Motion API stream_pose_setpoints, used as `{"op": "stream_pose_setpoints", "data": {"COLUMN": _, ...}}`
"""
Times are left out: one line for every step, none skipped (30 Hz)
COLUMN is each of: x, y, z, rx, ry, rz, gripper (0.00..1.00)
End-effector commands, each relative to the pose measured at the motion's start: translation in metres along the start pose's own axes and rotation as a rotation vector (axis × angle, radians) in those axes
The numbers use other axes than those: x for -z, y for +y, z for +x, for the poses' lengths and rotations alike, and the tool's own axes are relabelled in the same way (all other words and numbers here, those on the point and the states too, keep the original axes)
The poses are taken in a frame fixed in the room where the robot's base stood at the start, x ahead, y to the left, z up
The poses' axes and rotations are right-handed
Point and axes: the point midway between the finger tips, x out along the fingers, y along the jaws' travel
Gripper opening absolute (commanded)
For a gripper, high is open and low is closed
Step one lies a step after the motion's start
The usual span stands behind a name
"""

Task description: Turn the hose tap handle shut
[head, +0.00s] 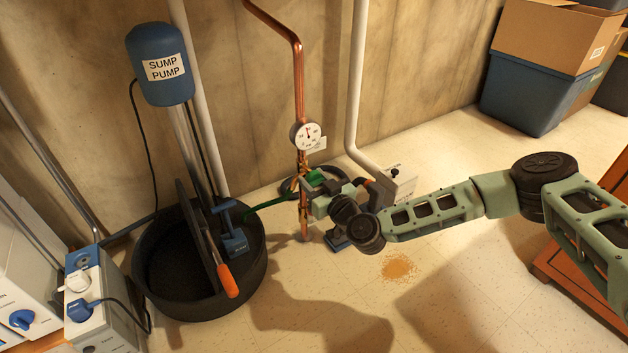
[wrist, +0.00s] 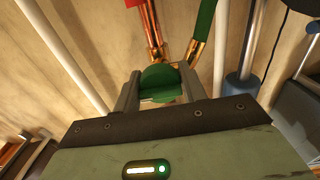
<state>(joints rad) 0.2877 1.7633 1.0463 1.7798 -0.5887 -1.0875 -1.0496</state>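The hose tap's green handle (head: 315,177) is on the copper pipe (head: 299,80), below a round gauge (head: 307,135). In the wrist view the handle (wrist: 160,80) sits between my two fingers and fills the gap, with a finger against each side. My gripper (head: 318,187) is at the tap in the head view; it also shows in the wrist view (wrist: 160,90). It looks shut on the handle. A green hose (head: 268,203) runs from the tap to the left; its brass fitting (wrist: 193,50) shows beside the handle. In the head view, my gripper hides part of the tap.
A black sump basin (head: 147,285) with a blue sump pump (head: 163,62) stands left, an orange-gripped tool leaning in it. A white pipe (head: 356,80) runs down right of the tap. A tan stain (head: 399,268) marks the floor. Storage boxes (head: 545,85) stand back right.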

Motion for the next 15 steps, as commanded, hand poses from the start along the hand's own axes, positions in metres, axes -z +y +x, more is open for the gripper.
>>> {"op": "stream_pose_setpoints", "data": {"x": 0.0003, "y": -0.0002, "z": -0.0002, "rx": 0.0, "ry": 0.0, "rz": -0.002, "gripper": 0.19}}
{"op": "stream_pose_setpoints", "data": {"x": 0.0006, "y": -0.0002, "z": -0.0002, "rx": 0.001, "ry": 0.0, "rz": -0.005, "gripper": 0.19}}
{"op": "stream_pose_setpoints", "data": {"x": 0.0013, "y": -0.0003, "z": -0.0001, "rx": 0.001, "ry": 0.0, "rz": -0.009, "gripper": 0.19}}
{"op": "stream_pose_setpoints", "data": {"x": 0.0019, "y": -0.0004, "z": 0.0, "rx": 0.001, "ry": 0.001, "rz": -0.014, "gripper": 0.19}}
{"op": "stream_pose_setpoints", "data": {"x": 0.0026, "y": -0.0005, "z": 0.0001, "rx": 0.001, "ry": 0.001, "rz": -0.021, "gripper": 0.19}}
{"op": "stream_pose_setpoints", "data": {"x": 0.0034, "y": -0.0006, "z": 0.0002, "rx": 0.001, "ry": 0.001, "rz": -0.032, "gripper": 0.19}}
{"op": "stream_pose_setpoints", "data": {"x": 0.0042, "y": -0.0005, "z": 0.0003, "rx": 0.002, "ry": 0.001, "rz": -0.043, "gripper": 0.19}}
{"op": "stream_pose_setpoints", "data": {"x": 0.0052, "y": -0.0004, "z": 0.0004, "rx": 0.002, "ry": 0.002, "rz": -0.054, "gripper": 0.19}}
{"op": "stream_pose_setpoints", "data": {"x": 0.0058, "y": -0.0008, "z": 0.0002, "rx": 0.003, "ry": 0.001, "rz": -0.073, "gripper": 0.19}}
{"op": "stream_pose_setpoints", "data": {"x": 0.0067, "y": -0.0012, "z": 0.0003, "rx": 0.003, "ry": 0.002, "rz": -0.088, "gripper": 0.19}}
{"op": "stream_pose_setpoints", "data": {"x": 0.0073, "y": -0.0008, "z": 0.0003, "rx": 0.003, "ry": 0.002, "rz": -0.107, "gripper": 0.19}}
{"op": "stream_pose_setpoints", "data": {"x": 0.0084, "y": -0.0011, "z": 0.0006, "rx": 0.004, "ry": 0.002, "rz": -0.134, "gripper": 0.19}}
{"op": "stream_pose_setpoints", "data": {"x": 0.009, "y": -0.0011, "z": 0.0005, "rx": 0.004, "ry": 0.003, "rz": -0.154, "gripper": 0.19}}
{"op": "stream_pose_setpoints", "data": {"x": 0.0091, "y": -0.0016, "z": 0.0005, "rx": 0.005, "ry": 0.002, "rz": -0.176, "gripper": 0.19}}
{"op": "stream_pose_setpoints", "data": {"x": 0.0099, "y": -0.001, "z": 0.0007, "rx": 0.004, "ry": 0.003, "rz": -0.208, "gripper": 0.19}}
